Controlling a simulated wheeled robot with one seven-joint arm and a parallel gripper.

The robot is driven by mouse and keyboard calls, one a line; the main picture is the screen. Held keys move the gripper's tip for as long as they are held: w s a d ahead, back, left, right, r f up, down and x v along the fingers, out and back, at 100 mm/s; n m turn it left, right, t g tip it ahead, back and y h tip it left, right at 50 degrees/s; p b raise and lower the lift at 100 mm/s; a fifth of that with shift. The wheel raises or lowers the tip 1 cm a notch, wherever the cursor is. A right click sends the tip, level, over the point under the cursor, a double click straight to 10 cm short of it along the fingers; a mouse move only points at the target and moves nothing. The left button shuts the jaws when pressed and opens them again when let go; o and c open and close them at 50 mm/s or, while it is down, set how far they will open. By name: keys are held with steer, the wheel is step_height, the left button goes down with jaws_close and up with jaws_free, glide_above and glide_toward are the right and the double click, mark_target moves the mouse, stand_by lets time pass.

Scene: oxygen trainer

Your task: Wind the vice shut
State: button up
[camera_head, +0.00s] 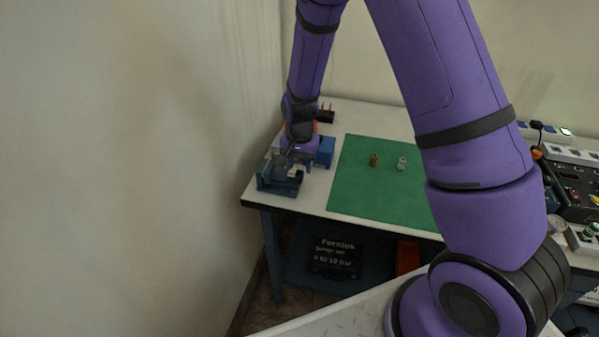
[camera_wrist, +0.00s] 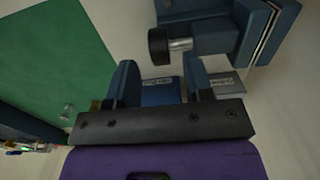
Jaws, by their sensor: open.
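The dark blue vice (camera_head: 280,179) stands at the left front corner of the white table. In the wrist view the vice (camera_wrist: 216,36) is at the top right, with a bare steel shaft (camera_wrist: 181,44) ending in a black round knob (camera_wrist: 158,46). My gripper (camera_head: 289,157) is over the vice's back side in the head view, and the arm hides part of that area. In the wrist view my gripper (camera_wrist: 159,68) is open, its two fingers apart. The knob appears just beyond the gap between the fingertips. I cannot tell whether anything touches.
A blue box (camera_head: 326,151) stands beside the vice; blue also shows between my fingers (camera_wrist: 160,92). A green mat (camera_head: 375,190) bears a brass fitting (camera_head: 374,160) and a clear fitting (camera_head: 402,163). The wall (camera_head: 150,170) is close on the left.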

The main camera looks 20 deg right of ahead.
mark_target(300, 171)
steer(key=shift+f, duration=1.6)
jaws_close()
steer(key=shift+w+d+g+y, duration=0.2)
steer(key=shift+g+y, duration=0.3)
steer(key=shift+g, duration=0.2)
steer(key=g+y, duration=0.2)
steer(key=shift+w+d+f+g, duration=0.1)
steer(key=shift+w+f+g, duration=0.1)
steer(key=shift+g, duration=0.2)
steer(key=g+y, duration=0.1)
steer(key=g, duration=0.1)
steer(key=g+y, duration=0.1)
steer(key=shift+w+d+f+g+y, duration=0.15)
steer(key=shift+d+g+y, duration=0.05)
steer(key=shift+g+y, duration=0.2)
